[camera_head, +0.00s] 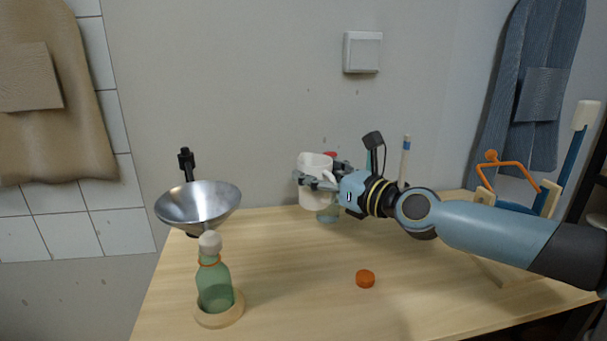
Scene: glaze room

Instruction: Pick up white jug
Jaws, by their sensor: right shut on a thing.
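The white jug (312,197) is near the back of the wooden table, against the grey wall. My right gripper (318,182) is shut on it, with its fingers around the upper part of the jug. The jug looks upright. Whether its base touches the table or hangs a little above it, I cannot tell. The gripper and wrist hide part of its right side. My left gripper is not in view.
A metal bowl (198,205) stands at the left, behind a green bottle (214,285) in a wooden ring. An orange cap (365,279) lies near the middle. The front centre is clear.

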